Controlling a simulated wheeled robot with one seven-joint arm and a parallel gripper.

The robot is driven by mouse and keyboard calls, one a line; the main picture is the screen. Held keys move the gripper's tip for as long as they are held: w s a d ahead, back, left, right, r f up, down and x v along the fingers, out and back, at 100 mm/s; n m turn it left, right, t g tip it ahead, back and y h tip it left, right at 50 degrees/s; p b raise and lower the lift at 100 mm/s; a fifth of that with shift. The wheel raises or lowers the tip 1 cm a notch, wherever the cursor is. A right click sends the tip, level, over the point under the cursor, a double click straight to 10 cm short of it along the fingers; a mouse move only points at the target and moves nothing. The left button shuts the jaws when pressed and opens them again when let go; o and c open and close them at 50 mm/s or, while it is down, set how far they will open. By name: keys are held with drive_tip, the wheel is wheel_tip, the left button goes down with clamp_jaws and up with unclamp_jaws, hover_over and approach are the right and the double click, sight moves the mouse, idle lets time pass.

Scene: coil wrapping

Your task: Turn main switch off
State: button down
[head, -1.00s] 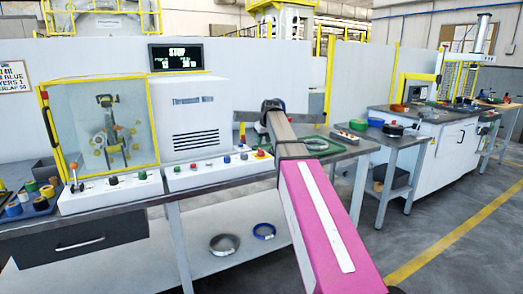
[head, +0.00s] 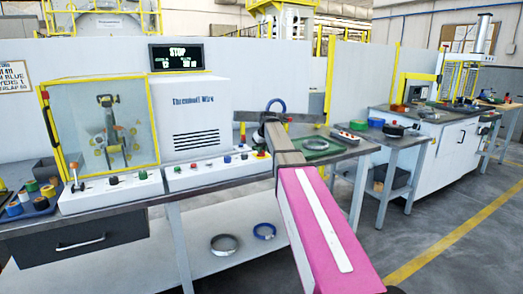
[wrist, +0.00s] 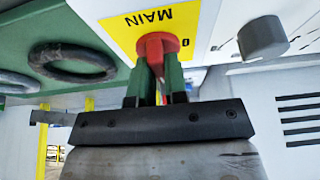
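The main switch (wrist: 154,46) has a red handle on a yellow "MAIN" label (wrist: 120,25), which appears upside down in the wrist view. A "0" mark shows beside the handle. My gripper (wrist: 156,80) has its two green fingers on either side of the red handle, close against it, with red visible between them. It looks shut on the handle. In the head view my arm hides most of the gripper and the switch, at the right end of the white control panel (head: 205,176).
A grey knob (wrist: 262,38) sits beside the label. A dark ring (wrist: 72,62) lies on the green mat (wrist: 25,30). The display (head: 178,58) reads STOP. The wrapping machine's clear guard (head: 100,125) stands left of the white cabinet.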

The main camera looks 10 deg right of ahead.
drive_tip(key=shift+n, duration=0.3)
drive_tip(key=n+y, duration=0.1)
drive_tip(key=n, duration=0.2)
drive_tip(key=shift+w+n+g, duration=0.1)
drive_tip(key=shift+n+g, duration=0.2)
drive_tip(key=shift+g, duration=0.1)
drive_tip(key=n, duration=0.2)
drive_tip(key=n+g+y, duration=0.1)
drive_tip(key=n, duration=0.1)
drive_tip(key=shift+d+y, duration=0.1)
drive_tip(key=shift+y, duration=0.2)
drive_tip(key=n+g, duration=0.1)
drive_tip(key=n, duration=0.1)
drive_tip(key=n+g, duration=0.1)
drive_tip(key=n, duration=0.2)
drive_tip(key=shift+w+y, duration=0.15)
drive_tip(key=shift+y, duration=0.15)
drive_tip(key=n, duration=0.2)
drive_tip(key=n+g, duration=0.1)
drive_tip(key=n, duration=0.1)
drive_tip(key=shift+n+g, duration=0.3)
drive_tip(key=c, duration=1.1)
unclamp_jaws()
drive_tip(key=shift+c, duration=0.2)
